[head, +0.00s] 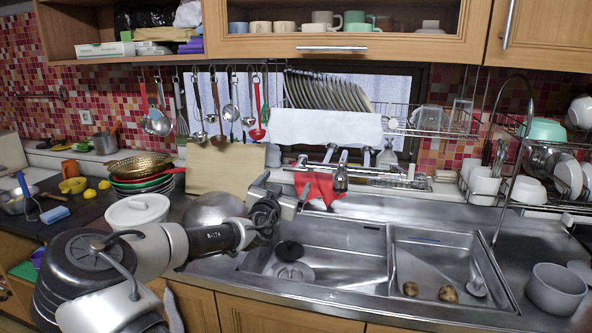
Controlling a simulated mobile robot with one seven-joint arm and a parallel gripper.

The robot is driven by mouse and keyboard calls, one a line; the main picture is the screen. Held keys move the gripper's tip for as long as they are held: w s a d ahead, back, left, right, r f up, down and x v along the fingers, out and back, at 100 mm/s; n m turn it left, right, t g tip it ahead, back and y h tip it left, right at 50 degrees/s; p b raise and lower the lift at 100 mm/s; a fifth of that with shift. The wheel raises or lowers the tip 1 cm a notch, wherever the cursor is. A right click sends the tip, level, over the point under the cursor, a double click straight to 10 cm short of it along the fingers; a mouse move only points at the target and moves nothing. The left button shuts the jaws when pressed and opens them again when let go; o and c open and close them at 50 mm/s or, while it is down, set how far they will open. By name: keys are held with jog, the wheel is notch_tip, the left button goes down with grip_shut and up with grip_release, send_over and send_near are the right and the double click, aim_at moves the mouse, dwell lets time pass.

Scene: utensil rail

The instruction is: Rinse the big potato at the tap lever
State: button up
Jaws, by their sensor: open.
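Two brown potatoes lie on the floor of the right sink basin near its front wall, a left one (410,289) and a right one (447,293). The right one looks slightly larger, but the difference is small. A metal tap (340,178) stands behind the left basin (335,262); its lever is hard to make out. My gripper (291,200) is open and empty, above the back left part of the left basin, left of the tap and away from the potatoes. My arm hides part of the counter.
A ladle (476,287) lies in the right basin beside the potatoes. A dark round thing (289,251) is in the left basin. A tall thin gooseneck pipe (497,200) rises at the right. A grey pot (555,289) stands on the right counter. Utensils hang from the rail (215,67).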

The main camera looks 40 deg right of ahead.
aim_at(295, 170)
jog(key=x, duration=1.2)
jog(key=shift+d, duration=0.2)
